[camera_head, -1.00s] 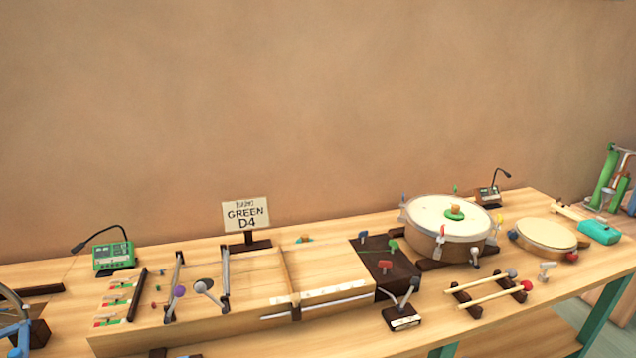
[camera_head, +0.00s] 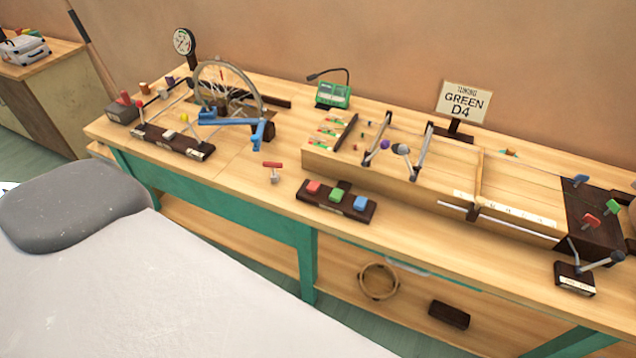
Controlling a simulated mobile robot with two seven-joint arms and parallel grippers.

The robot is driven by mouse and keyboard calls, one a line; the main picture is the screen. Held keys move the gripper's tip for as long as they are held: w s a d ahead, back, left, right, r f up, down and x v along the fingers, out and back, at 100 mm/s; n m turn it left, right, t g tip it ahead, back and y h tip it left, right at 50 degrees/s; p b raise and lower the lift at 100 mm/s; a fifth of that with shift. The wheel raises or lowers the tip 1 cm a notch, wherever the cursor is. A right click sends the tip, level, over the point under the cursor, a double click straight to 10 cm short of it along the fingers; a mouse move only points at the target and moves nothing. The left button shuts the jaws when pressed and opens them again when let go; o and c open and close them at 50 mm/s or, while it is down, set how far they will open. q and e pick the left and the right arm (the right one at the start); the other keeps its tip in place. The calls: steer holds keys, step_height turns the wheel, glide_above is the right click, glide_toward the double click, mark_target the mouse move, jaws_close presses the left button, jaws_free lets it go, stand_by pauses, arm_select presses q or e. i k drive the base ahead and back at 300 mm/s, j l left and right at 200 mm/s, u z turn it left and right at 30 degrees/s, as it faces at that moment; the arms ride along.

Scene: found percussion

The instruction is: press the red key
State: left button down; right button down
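A red key (camera_head: 314,187) sits at the left end of a dark block (camera_head: 347,211) near the front edge of the workbench. A green key (camera_head: 336,195) is in the middle of the block and a blue key (camera_head: 360,202) is at its right end. All three keys are uncovered and nothing touches the red one. Neither of my grippers shows in the head view.
A small red-topped T-handle (camera_head: 273,170) stands left of the key block. A long wooden stringed box (camera_head: 400,186) lies behind it. A spoked wheel (camera_head: 228,90) with a blue crank stands farther left. Bare bench top (camera_head: 240,165) lies left of the block.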

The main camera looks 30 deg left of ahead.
mark_target(313, 188)
steer(key=u, duration=0.8)
